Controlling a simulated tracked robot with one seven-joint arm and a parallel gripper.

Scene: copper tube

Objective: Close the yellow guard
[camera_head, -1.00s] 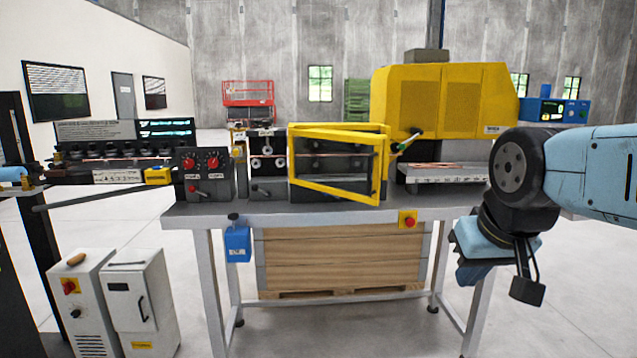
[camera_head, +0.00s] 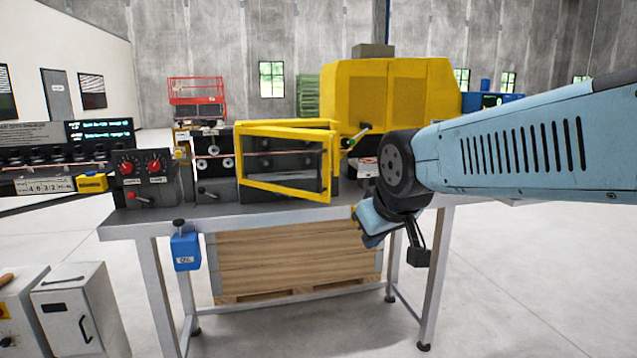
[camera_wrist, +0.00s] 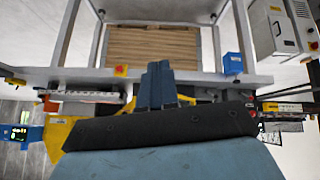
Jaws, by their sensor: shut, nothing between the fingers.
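The yellow guard (camera_head: 326,165) is a rectangular framed door on the bench-top machine in the head view. It stands partly open, its right edge swung out towards me and its left edge close to the machine. My gripper (camera_head: 368,226) hangs below my blue arm, to the right of the guard and lower than it, near the bench's front edge. It is apart from the guard in the picture. In the wrist view, which is upside down, the blue fingers (camera_wrist: 158,84) are together with nothing between them; most of the guard is hidden there behind my gripper.
A blue oil container (camera_head: 186,250) hangs at the bench front. Open floor lies right of the bench.

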